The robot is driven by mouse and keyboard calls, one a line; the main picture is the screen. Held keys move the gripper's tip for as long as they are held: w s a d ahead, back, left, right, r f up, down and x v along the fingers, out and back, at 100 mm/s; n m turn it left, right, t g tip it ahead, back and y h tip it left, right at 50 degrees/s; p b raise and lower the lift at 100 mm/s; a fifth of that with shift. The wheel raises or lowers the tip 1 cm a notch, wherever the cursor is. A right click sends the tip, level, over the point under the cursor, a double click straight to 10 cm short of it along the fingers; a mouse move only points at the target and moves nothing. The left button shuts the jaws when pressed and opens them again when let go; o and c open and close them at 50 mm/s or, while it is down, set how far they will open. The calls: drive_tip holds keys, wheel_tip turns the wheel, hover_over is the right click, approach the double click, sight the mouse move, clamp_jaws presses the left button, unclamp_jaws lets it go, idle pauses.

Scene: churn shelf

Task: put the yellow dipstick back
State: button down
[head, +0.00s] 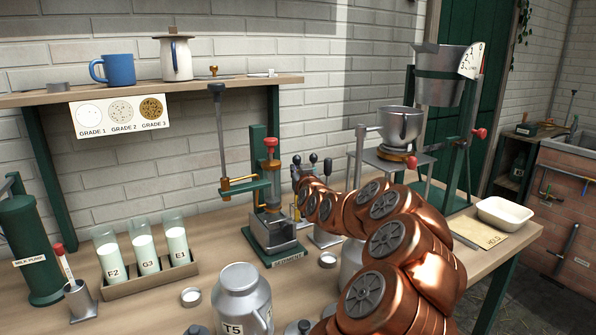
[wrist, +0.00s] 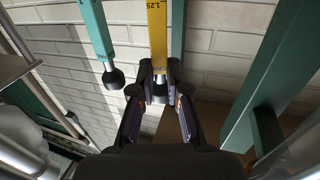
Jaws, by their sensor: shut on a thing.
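The yellow dipstick (wrist: 157,35) has printed marks and a black knob at its end. In the wrist view my gripper (wrist: 159,88) is shut on it at the knob end, one finger on each side. A teal dipstick (wrist: 95,28) with its own black knob hangs just to the left, apart from my fingers. In the head view my copper arm reaches behind the sediment tester, and several dark knobs (head: 313,158) show there. My fingers and most of the yellow dipstick are hard to make out in that view.
The sediment tester (head: 275,235) stands close left of my arm. A steel can marked T5 (head: 240,295) is in front. A rack of milk glasses (head: 150,281) is at left. A scale with a steel bowl (head: 400,126) is at right. A green post (wrist: 262,85) is right in the wrist view.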

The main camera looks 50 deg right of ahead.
drive_tip(key=c, duration=1.1)
unclamp_jaws()
drive_tip(key=shift+v, duration=6.05)
drive_tip(key=shift+w, duration=0.1)
